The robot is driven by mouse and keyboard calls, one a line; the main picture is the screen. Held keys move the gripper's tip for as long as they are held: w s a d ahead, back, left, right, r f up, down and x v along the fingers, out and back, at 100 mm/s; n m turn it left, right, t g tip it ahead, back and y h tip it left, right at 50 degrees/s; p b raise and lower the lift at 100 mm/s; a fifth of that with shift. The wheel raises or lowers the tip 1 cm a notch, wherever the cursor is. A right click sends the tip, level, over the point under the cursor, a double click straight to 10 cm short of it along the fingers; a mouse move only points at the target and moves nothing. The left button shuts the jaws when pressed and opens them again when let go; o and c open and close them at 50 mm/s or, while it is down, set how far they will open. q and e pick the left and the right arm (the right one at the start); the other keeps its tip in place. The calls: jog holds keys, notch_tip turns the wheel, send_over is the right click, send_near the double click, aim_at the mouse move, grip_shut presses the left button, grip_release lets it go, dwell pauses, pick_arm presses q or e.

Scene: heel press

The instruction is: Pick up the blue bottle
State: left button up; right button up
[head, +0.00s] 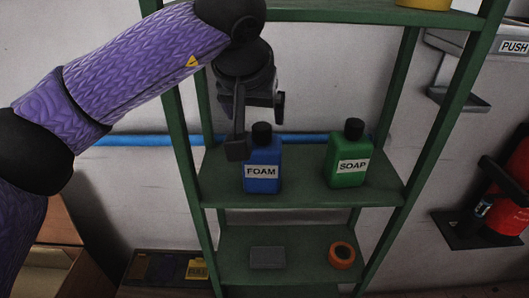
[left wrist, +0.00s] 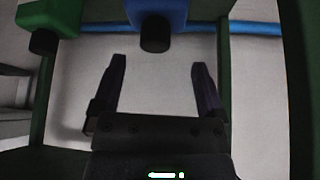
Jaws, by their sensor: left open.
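The blue bottle (head: 262,168), with a black cap and a label reading FOAM, stands upright on the middle shelf of the green rack. It also shows at the top of the left wrist view (left wrist: 157,14), upside down in the picture, with its black cap toward the fingers. My left gripper (head: 258,122) is at the blue bottle's upper left in the head view. Its two fingers (left wrist: 157,85) are spread and empty in the left wrist view, with the cap beyond the gap between them. My right gripper is not in view.
A green SOAP bottle (head: 348,154) stands right of the blue one on the same green shelf (head: 303,190). A grey block (head: 267,257) and an orange roll (head: 342,255) lie below. A red extinguisher (head: 505,200) is at right.

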aim_at(261, 126)
pick_arm(q)
jog(key=x, duration=0.5)
jog(key=shift+w+d+f, duration=0.15)
jog(key=shift+d+f, duration=0.1)
jog(key=shift+f, duration=0.05)
jog(key=shift+r, duration=0.1)
grip_shut()
